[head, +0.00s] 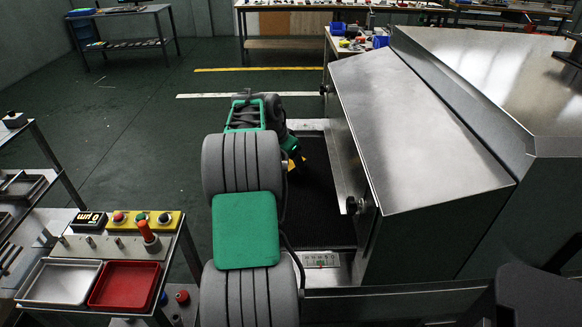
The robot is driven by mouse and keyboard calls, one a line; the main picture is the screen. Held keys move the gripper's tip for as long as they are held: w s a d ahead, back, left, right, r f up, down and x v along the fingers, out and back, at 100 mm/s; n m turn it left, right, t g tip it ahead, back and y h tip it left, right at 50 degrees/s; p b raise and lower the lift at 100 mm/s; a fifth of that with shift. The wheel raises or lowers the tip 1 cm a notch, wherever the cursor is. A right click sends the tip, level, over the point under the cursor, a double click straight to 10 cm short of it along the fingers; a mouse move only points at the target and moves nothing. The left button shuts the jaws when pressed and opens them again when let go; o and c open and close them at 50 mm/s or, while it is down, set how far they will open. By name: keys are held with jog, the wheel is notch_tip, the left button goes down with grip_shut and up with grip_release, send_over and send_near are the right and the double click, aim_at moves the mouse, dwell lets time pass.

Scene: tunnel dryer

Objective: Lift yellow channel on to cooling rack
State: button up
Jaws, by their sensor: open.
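My arm reaches forward over the dark belt (322,205) at the mouth of the metal dryer hood (415,125). My gripper (298,160) is low over the far part of the belt, open, with its fingertips mostly hidden. A small yellow patch (291,165) shows beside it. I cannot tell whether this is the yellow channel or part of the gripper. No other piece that is clearly the channel is visible; my arm hides part of the belt. At the far left edge stands a frame with dark bars and trays (22,187); I cannot tell whether it is the cooling rack.
At the lower left, a bench holds a metal tray (61,282), a red tray (125,285) and a yellow button panel (141,221). The hood closely borders the belt on the right. Open green floor (130,120) lies to the left. Workbenches stand at the back.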

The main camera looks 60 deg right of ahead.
jog(key=shift+f, duration=0.25)
jog(key=shift+c, duration=0.2)
grip_shut()
dwell(0.8)
